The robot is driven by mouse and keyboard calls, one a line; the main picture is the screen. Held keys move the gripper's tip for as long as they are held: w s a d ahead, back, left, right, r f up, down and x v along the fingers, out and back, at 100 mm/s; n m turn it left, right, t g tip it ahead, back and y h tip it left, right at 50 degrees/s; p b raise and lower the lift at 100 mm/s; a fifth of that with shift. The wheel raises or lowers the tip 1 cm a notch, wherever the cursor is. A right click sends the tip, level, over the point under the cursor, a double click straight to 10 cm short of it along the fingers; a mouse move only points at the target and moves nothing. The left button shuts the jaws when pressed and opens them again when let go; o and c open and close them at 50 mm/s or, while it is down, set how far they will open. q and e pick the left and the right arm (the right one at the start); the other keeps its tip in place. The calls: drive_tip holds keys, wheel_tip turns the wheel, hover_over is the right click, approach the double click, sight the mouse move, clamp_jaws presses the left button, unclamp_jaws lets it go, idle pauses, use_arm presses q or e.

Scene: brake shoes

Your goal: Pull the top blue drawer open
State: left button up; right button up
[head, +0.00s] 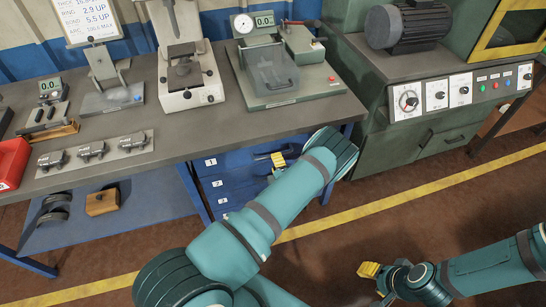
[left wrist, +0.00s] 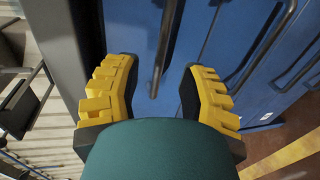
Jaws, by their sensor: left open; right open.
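The blue drawer unit stands under the workbench in the head view. Its top drawer (head: 232,159) carries a label 1 and looks shut. My left gripper (head: 277,161) is at the right part of the top drawer's front, partly hidden by my arm. In the left wrist view my left gripper (left wrist: 160,70) is open, with a dark bar handle (left wrist: 164,45) on a blue front between its yellow fingers. The fingers look apart from the handle on both sides. My right gripper (head: 369,271) is at the lower right of the head view, over the floor and away from the drawers.
Lower blue drawers (head: 225,200) with labels are below. The grey workbench top (head: 190,138) overhangs the drawers and carries gauges and fixtures. A green machine cabinet (head: 430,145) stands to the right. The brown floor (head: 330,245) in front is clear, with a yellow line.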

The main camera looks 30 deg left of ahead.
use_arm(q)
drive_tip(key=shift+b+x, duration=0.35)
drive_tip(key=shift+x, duration=2.2)
clamp_jaws()
